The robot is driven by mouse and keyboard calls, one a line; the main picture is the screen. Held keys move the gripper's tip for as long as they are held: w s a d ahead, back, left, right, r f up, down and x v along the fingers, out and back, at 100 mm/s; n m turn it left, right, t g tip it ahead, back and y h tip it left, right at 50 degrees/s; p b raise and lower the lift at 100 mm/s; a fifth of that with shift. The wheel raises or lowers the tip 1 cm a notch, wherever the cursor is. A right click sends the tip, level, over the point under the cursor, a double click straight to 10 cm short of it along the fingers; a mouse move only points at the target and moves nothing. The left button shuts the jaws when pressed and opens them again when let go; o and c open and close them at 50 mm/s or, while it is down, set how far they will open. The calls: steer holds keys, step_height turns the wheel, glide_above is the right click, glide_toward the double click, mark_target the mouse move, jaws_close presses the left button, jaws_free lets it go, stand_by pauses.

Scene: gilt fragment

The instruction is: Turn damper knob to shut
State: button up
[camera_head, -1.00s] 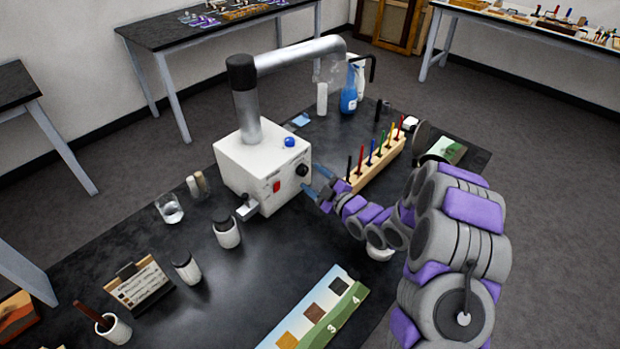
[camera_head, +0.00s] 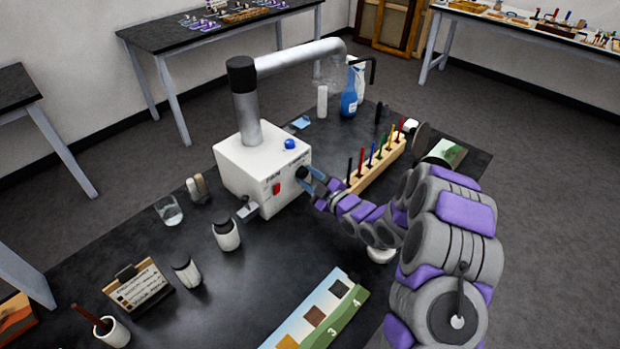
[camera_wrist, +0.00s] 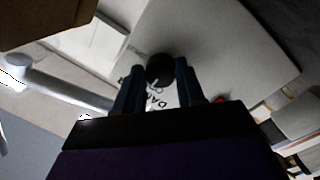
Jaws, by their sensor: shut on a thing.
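The white box (camera_head: 240,178) of the fume extractor stands on the black table, with a grey pipe (camera_head: 300,55) rising from it. The black damper knob (camera_head: 302,172) is on its right face; it also shows in the wrist view (camera_wrist: 160,69), with a light mark and lettering partly hidden below it. My gripper (camera_head: 312,177) reaches in from the right, its blue fingers shut on the knob. In the wrist view my gripper (camera_wrist: 163,78) has one finger on each side of the knob. A red switch (camera_head: 276,188) and a blue button (camera_head: 290,143) are on the box.
A wooden rack (camera_head: 378,165) of coloured tools stands close behind my gripper. A blue spray bottle (camera_head: 349,95) is at the back.

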steer(key=shift+c, duration=1.3)
steer(key=shift+r, duration=0.1)
